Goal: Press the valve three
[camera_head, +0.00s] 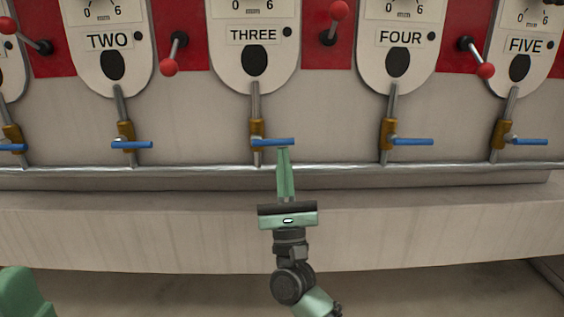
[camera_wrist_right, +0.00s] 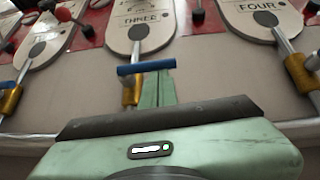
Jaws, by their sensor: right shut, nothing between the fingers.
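Valve three is the brass fitting with a blue handle (camera_head: 273,142) on the pipe under the panel labelled THREE (camera_head: 253,35). The handle points to the right in the head view. My right gripper (camera_head: 284,152) is shut and empty, its green fingertips right at the blue handle, just below or touching it; I cannot tell which. In the right wrist view the blue handle (camera_wrist_right: 146,68) crosses at the tips of the fingers (camera_wrist_right: 157,80), with the brass body (camera_wrist_right: 131,91) at left.
Similar blue-handled valves sit under TWO (camera_head: 132,145), FOUR (camera_head: 412,142) and FIVE (camera_head: 530,142). Levers with red balls (camera_head: 168,67) stand between the panels. A horizontal metal pipe (camera_head: 190,170) runs below the valves, above a pale ledge (camera_head: 130,235).

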